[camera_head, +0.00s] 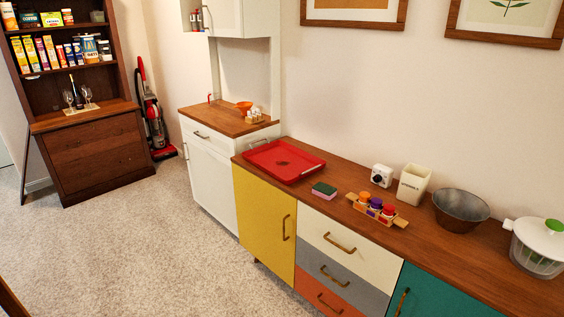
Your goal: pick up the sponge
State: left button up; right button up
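The sponge (324,190) is a small block with a green top and a pinkish side. It lies flat near the front edge of the wooden counter (335,178), just right of the red tray and apart from it. Nothing covers it. Neither of my grippers shows in the head view, so I cannot see their state.
A red tray (262,148) sits left of the sponge. Right of it are a wooden rack of jars (376,209), a white timer (381,175), a cream utensil pot (413,184), a metal bowl (461,206) and a salad spinner (538,246). Open carpet (140,240) lies in front.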

aim_at(327, 192)
jog(key=i+l, duration=0.15)
jog(key=i, duration=0.35)
jog(key=i+l+u, duration=0.15)
jog(key=i, duration=0.35)
